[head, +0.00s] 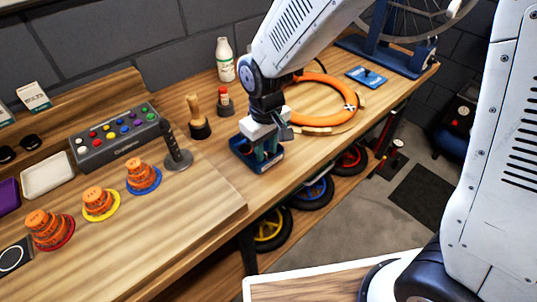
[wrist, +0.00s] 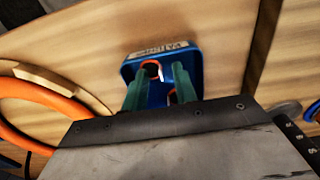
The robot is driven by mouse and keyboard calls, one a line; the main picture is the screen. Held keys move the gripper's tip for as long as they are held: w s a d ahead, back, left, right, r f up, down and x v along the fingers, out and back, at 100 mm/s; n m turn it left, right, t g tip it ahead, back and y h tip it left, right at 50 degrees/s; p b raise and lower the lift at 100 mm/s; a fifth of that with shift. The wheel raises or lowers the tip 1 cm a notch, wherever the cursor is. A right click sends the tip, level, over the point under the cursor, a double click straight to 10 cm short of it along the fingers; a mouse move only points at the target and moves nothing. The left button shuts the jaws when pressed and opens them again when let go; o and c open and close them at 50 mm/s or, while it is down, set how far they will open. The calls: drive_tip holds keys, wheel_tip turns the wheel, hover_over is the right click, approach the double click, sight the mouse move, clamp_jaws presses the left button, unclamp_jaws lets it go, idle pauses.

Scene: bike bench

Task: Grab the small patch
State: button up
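A blue tray (wrist: 196,60) with a printed label on its far rim lies on the bench, and it also shows in the head view (head: 275,165). A small piece with an orange rounded edge (wrist: 151,65), which looks like the small patch, lies in the tray. Its lower part is dark and hard to make out. My gripper (wrist: 160,73) is over the tray with its two green fingers apart, one on each side of the piece. I cannot tell whether they touch it. In the head view my gripper (head: 265,150) points down into the tray, and the patch is hidden.
An orange ring-shaped tyre (head: 330,105) lies right behind my gripper. A wooden-handled tool (head: 197,118) and a small red-topped bottle (head: 225,100) stand to the left. Several orange stacks (head: 100,202) sit further left. The bench's front edge is close.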

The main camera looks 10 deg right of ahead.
drive_tip(key=shift+f, duration=0.45)
clamp_jaws()
drive_tip(key=shift+r, duration=0.1)
